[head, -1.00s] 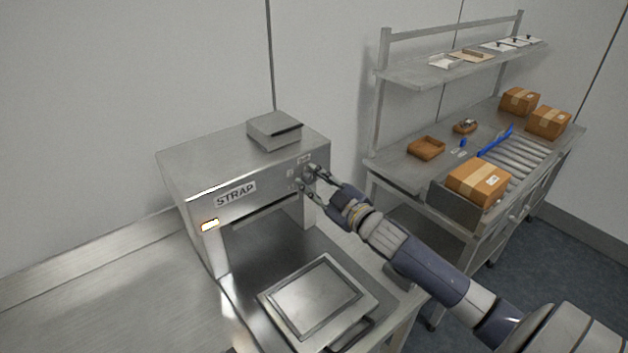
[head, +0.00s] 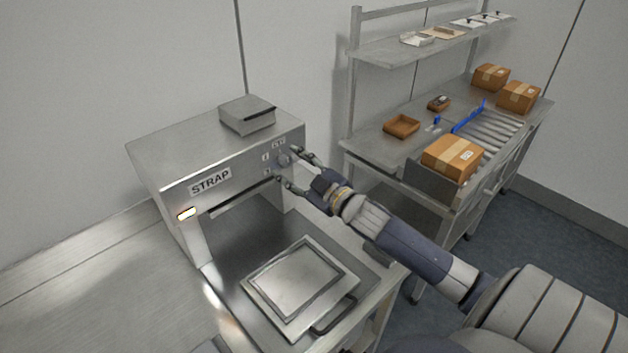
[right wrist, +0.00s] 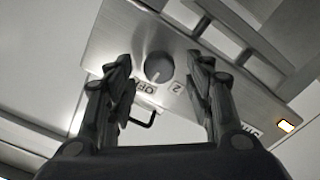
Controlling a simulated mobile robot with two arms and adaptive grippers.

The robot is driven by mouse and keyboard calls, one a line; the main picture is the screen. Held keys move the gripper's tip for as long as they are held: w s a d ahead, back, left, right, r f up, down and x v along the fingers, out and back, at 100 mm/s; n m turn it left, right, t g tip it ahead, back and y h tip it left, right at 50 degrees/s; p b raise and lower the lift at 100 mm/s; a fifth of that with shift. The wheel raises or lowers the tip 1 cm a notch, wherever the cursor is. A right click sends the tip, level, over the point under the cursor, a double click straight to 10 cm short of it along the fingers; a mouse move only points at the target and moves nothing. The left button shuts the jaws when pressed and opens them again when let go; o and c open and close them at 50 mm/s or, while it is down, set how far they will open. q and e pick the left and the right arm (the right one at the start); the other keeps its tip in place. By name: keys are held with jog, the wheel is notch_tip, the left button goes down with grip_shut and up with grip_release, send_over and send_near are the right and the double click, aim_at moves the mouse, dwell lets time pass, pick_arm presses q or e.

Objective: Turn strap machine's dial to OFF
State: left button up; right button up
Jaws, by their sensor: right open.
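The strap machine (head: 150,165) is a steel arch with a STRAP label and a lit amber lamp on its front. Its round grey dial (head: 284,160) sits at the right end of the front panel. In the right wrist view the dial (right wrist: 158,67) shows with printed labels beside it, one reading OFF (right wrist: 149,88). I cannot tell surely which label its mark points to. My right gripper (head: 287,167) is open just in front of the panel. In the wrist view its fingers (right wrist: 160,72) stand on either side of the dial, apart from it. My left gripper is not in view.
A flat plate (head: 298,285) with a dark handle lies below the arch. A small steel box (head: 247,114) sits on the machine. To the right, a bench (head: 370,150) holds cartons (head: 453,158), rollers and a shelf. Bare steel counter lies at left.

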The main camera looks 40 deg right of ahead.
jog(key=s, duration=1)
jog(key=shift+s+d, duration=0.4)
jog(key=shift+d, duration=0.05)
